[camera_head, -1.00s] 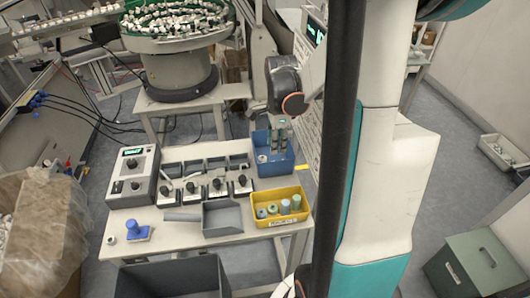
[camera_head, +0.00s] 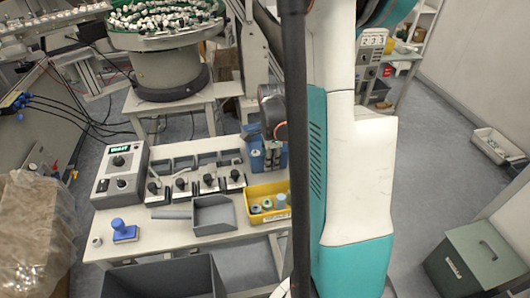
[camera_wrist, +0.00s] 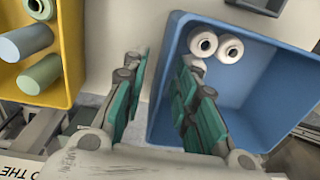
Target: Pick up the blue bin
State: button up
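The blue bin (camera_head: 256,160) stands at the back right of the white work table, partly hidden behind my arm and a dark vertical pole in the head view. My gripper (camera_wrist: 161,75) is open. Its left finger is outside the bin's left wall and its right finger is over the inside, with that wall between them. No finger is seen closed on the wall. In the head view my gripper (camera_head: 272,153) is at the bin.
A yellow bin (camera_head: 266,191) with several cylindrical parts stands just in front; in the wrist view the yellow bin (camera_wrist: 72,60) is left of my gripper. A grey scoop tray (camera_head: 213,215), a row of small fixtures and a control box (camera_head: 121,175) stand to the left.

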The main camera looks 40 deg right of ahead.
jog(key=shift+c, duration=0.3)
grip_shut()
jog(key=shift+r, duration=0.15)
